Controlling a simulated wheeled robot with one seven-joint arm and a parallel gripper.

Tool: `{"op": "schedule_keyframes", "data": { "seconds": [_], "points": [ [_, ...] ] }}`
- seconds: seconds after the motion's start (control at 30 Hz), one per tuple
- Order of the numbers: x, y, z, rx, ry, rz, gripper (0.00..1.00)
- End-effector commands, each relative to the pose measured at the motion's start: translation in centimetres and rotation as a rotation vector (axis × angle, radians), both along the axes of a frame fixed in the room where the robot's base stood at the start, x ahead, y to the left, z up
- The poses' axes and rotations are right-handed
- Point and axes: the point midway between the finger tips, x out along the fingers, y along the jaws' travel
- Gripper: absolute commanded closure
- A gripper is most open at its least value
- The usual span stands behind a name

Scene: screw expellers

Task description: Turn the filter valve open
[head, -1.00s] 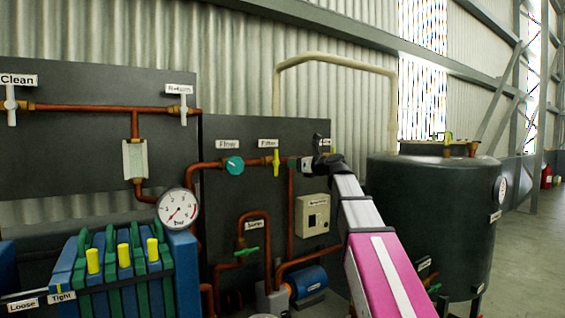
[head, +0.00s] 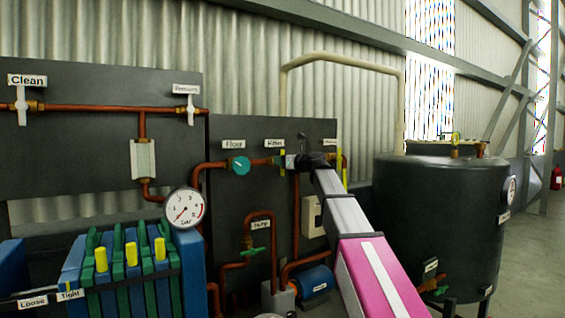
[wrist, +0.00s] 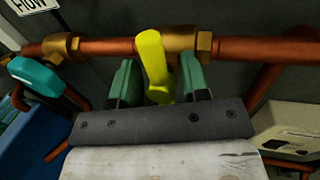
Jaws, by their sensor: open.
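The filter valve has a yellow lever (wrist: 153,62) on a brass body (wrist: 182,40) in a copper pipe. In the wrist view the lever stands across the pipe, hanging down from it. My gripper (wrist: 158,78) is open, with one green finger on each side of the lever and gaps between. In the head view my gripper (head: 277,161) is at the pipe just under the Filter label (head: 275,143), and it hides most of the lever there.
The teal flow valve knob (head: 240,165) is close on the left, and in the wrist view (wrist: 35,74). Another yellow handle (head: 344,172) is right of my gripper. A pale box (wrist: 292,130) is below right. A dark tank (head: 435,220) stands right.

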Motion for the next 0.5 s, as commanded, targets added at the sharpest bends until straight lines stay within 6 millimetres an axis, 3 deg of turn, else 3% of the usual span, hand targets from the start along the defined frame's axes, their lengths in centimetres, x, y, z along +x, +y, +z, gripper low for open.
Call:
{"op": "schedule_keyframes", "data": {
  "seconds": [0.17, 0.23, 0.3, 0.33, 0.5],
  "points": [
    [-0.01, -0.02, 0.00, 0.000, 0.000, 0.000, 0.58],
    [-0.01, -0.03, 0.00, 0.000, 0.000, 0.000, 0.74],
    [-0.02, -0.02, 0.00, 0.000, 0.000, 0.000, 0.97],
    [-0.03, -0.01, 0.00, 0.000, 0.000, 0.000, 1.00],
    [-0.12, 0.03, 0.00, -0.001, 0.000, 0.003, 1.00]
  ]
}}
